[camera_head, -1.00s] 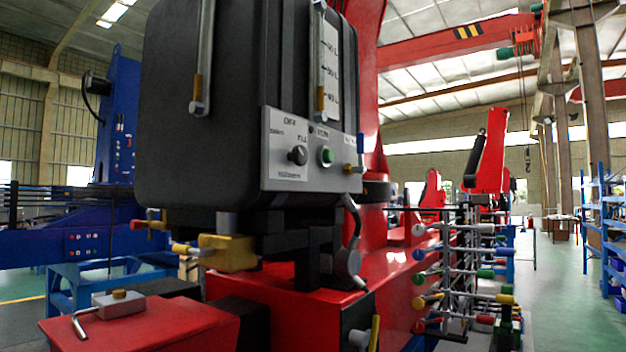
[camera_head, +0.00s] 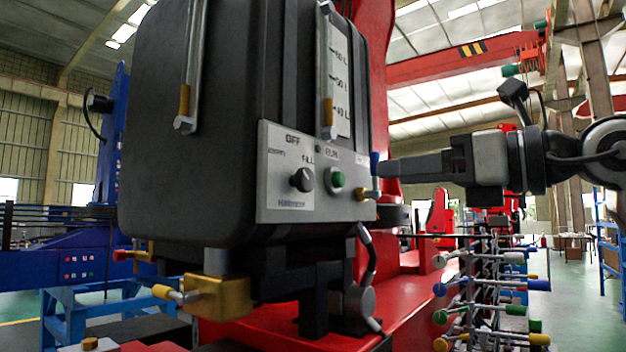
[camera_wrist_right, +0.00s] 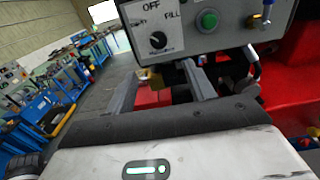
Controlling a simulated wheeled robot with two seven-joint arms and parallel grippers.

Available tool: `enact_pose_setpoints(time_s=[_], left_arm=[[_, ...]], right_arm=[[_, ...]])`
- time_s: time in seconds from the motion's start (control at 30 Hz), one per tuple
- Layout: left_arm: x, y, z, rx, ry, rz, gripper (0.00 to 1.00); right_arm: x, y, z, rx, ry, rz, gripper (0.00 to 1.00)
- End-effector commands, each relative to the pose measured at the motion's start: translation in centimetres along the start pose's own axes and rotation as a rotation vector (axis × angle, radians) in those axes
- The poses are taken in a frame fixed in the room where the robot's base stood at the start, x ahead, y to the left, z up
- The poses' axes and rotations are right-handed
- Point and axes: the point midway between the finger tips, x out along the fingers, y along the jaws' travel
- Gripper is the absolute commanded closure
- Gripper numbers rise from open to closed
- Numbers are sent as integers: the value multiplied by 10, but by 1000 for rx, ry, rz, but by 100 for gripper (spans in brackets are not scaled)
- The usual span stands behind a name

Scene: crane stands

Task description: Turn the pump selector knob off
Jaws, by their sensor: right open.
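The pump selector knob (camera_head: 301,180) is a small black knob on the grey control panel (camera_head: 340,206) at the front of the black tank. "OFF" is printed above it and "FILL" at its upper right; I cannot tell which mark it points to. The knob also shows in the right wrist view (camera_wrist_right: 158,40), just beyond and above the fingers. My right gripper (camera_head: 384,168) comes in from the right, near the panel's right edge, to the right of the knob. Its two fingers (camera_wrist_right: 160,78) are apart with nothing held between them. My left gripper is not in view.
A green button (camera_head: 337,179) sits right of the knob. A small brass valve with a blue handle (camera_head: 375,163) is at the panel's right edge, close to my right fingertips. A rack of coloured levers (camera_head: 490,290) stands below my right arm. The space before the panel looks free.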

Motion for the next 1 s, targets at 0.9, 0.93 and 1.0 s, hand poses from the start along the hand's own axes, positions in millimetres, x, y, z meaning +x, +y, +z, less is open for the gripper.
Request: enact_pose_setpoints(time_s=[0.9, 0.93, 1.0], left_arm=[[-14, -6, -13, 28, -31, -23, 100], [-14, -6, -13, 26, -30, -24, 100], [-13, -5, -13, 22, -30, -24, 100]], right_arm=[[146, 2, 0, 2, -1, 5, 46], [146, 2, 0, 2, -2, 5, 46], [147, 2, -1, 2, -2, 5, 46]])
